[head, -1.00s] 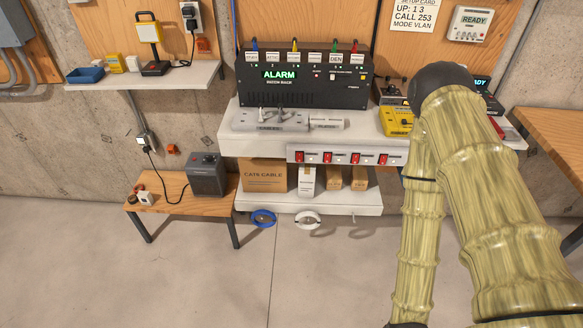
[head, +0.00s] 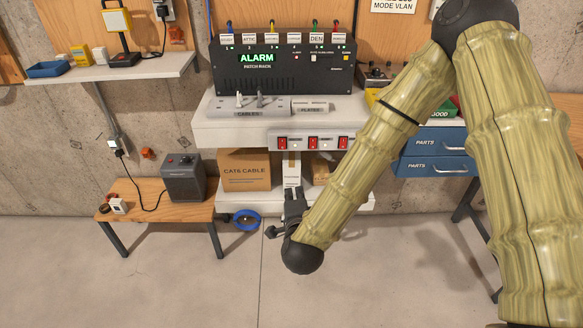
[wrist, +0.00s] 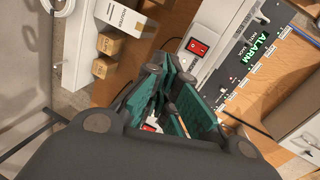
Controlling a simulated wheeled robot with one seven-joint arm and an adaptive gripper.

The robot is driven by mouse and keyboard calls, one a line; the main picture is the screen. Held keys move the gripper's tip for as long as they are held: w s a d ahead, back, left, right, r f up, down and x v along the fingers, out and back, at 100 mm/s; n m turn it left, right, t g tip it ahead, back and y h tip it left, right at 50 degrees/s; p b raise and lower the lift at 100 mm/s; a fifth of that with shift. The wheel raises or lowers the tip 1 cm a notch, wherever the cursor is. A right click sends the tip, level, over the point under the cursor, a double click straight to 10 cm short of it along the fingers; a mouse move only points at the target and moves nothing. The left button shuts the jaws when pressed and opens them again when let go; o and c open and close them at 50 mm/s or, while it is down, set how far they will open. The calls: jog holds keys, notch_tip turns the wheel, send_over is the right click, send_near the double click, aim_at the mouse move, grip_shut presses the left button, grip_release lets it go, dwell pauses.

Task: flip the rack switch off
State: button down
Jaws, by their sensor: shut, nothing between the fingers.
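A white power strip (head: 298,146) is on the front edge of the shelf, with a row of red rocker switches. Three switches show in the head view: left (head: 282,143), middle (head: 312,143) and right (head: 343,142). My gripper (head: 293,190) is shut and empty, below the strip and in front of the lower shelf. In the wrist view, one red switch (wrist: 197,47) shows just beyond my green-padded fingers (wrist: 168,68), apart from them. My forearm hides the strip's right end.
A black patch rack (head: 285,66) showing ALARM stands on the shelf (head: 215,130). Boxes, including a CAT6 cable box (head: 245,170), sit beneath. A low wooden bench (head: 150,198) stands left and blue parts drawers (head: 435,140) right. The floor in front is clear.

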aim_at(290, 149)
jog(key=r, duration=0.1)
jog(key=w+r+m+t, duration=0.1)
jog(key=a+r+m, duration=0.1)
jog(key=shift+w+r+h, duration=0.25)
jog(key=shift+r+h, duration=0.15)
jog(key=shift+d, duration=0.1)
jog(key=w, duration=0.4)
jog(key=w+f+p, duration=0.1)
jog(key=w, duration=0.4)
jog(key=w+f+p, duration=0.1)
jog(key=w, duration=0.4)
jog(key=shift+f, duration=0.15)
